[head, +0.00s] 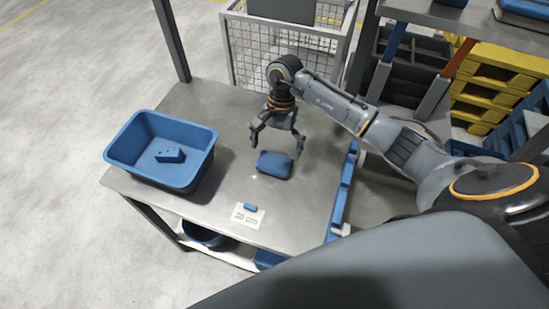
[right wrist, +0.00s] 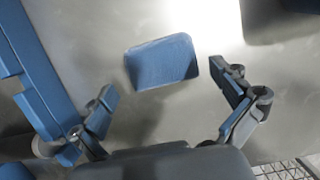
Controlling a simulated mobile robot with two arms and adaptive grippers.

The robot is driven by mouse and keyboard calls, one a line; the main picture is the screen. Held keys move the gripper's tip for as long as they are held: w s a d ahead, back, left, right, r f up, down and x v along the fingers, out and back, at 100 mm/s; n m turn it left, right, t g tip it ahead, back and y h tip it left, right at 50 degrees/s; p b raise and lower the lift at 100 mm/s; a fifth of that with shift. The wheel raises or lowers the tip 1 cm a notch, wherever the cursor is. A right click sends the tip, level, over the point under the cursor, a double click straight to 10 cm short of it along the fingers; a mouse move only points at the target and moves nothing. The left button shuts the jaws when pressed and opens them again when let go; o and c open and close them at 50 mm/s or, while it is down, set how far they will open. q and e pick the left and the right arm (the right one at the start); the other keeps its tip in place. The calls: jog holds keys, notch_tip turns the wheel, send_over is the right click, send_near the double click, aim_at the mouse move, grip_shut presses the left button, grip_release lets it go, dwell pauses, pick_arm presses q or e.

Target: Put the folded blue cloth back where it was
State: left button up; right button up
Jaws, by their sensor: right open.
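The folded blue cloth (head: 275,164) lies flat on the grey metal table (head: 205,107), right of the blue bin. My right gripper (head: 277,148) is open and empty, just behind and above the cloth. In the right wrist view the cloth (right wrist: 161,62) lies ahead of the spread fingertips (right wrist: 172,84), between their lines, with clear table around it. The fingers do not appear to touch it. My left gripper is not in view.
A blue bin (head: 125,143) holding a small blue block (head: 170,155) stands at the table's left. A white card (head: 248,215) with a small blue piece lies near the front edge. Blue strips (head: 343,190) line the right edge. A wire cage (head: 270,55) stands behind.

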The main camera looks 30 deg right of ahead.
jog(key=b+v, duration=0.1)
jog(key=v, duration=0.7)
jog(key=shift+r+b, duration=0.2)
jog(key=shift+b, duration=0.2)
